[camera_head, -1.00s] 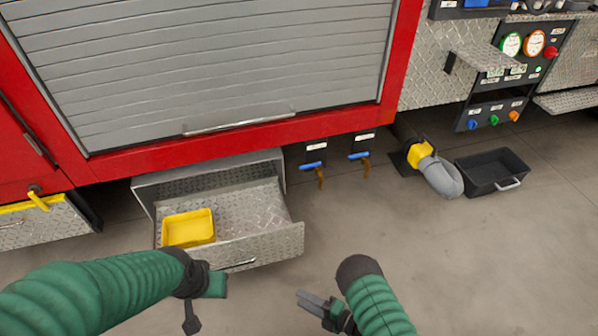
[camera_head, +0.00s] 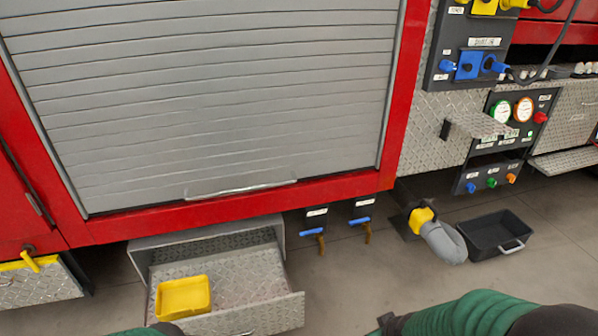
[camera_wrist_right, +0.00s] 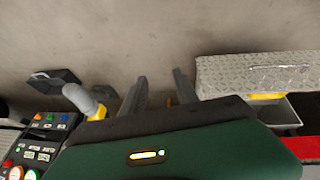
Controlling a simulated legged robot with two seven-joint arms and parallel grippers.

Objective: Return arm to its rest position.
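My right arm shows as a green, dark-jointed sleeve at the bottom right of the head view, lying across the lower edge. Only a small dark end of it is seen there, and its fingers are not clear. In the right wrist view my right gripper (camera_wrist_right: 160,92) has two grey fingers standing apart with bare floor between them, so it is open and empty. My left arm shows only as a green sliver at the bottom edge of the head view. The left gripper is out of frame.
An open diamond-plate drawer (camera_head: 235,285) holds a yellow tray (camera_head: 183,298), below a closed roller shutter (camera_head: 210,100). A grey elbow pipe (camera_head: 442,242) and a black bin (camera_head: 495,237) are right. A control panel (camera_head: 512,135) is above them.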

